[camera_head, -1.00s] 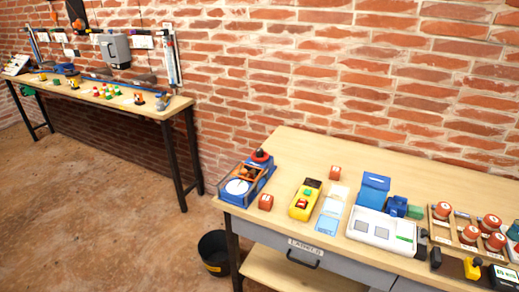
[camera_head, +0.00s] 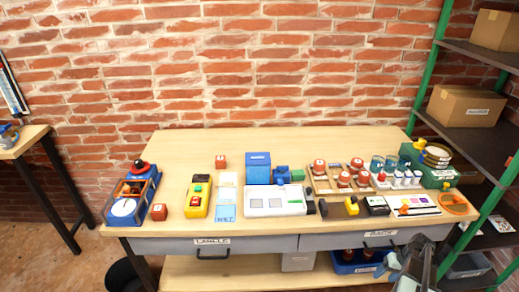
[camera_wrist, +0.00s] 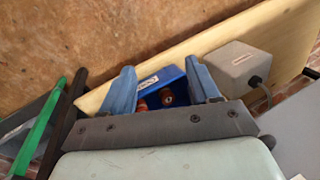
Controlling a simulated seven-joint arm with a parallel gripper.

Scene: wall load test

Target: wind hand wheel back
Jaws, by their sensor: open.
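No part in view can be told for certain as the hand wheel. An orange ring (camera_head: 453,203) lies flat at the right end of the workbench (camera_head: 330,145). A blue device (camera_head: 132,194) with a white round dial and a red-topped black knob stands at the left end. My gripper (camera_head: 408,272) is at the lower right of the head view, in front of the bench and below its top. In the wrist view my gripper (camera_wrist: 160,64) has its two blue fingers spread apart with nothing held between them.
A blue bin (camera_wrist: 171,78) with red-brown things sits on the lower shelf beyond my fingers, beside a grey box (camera_wrist: 240,68). A green-posted rack (camera_head: 468,55) stands right of the bench. A yellow control box (camera_head: 198,196) and several jars crowd the benchtop; its back is clear.

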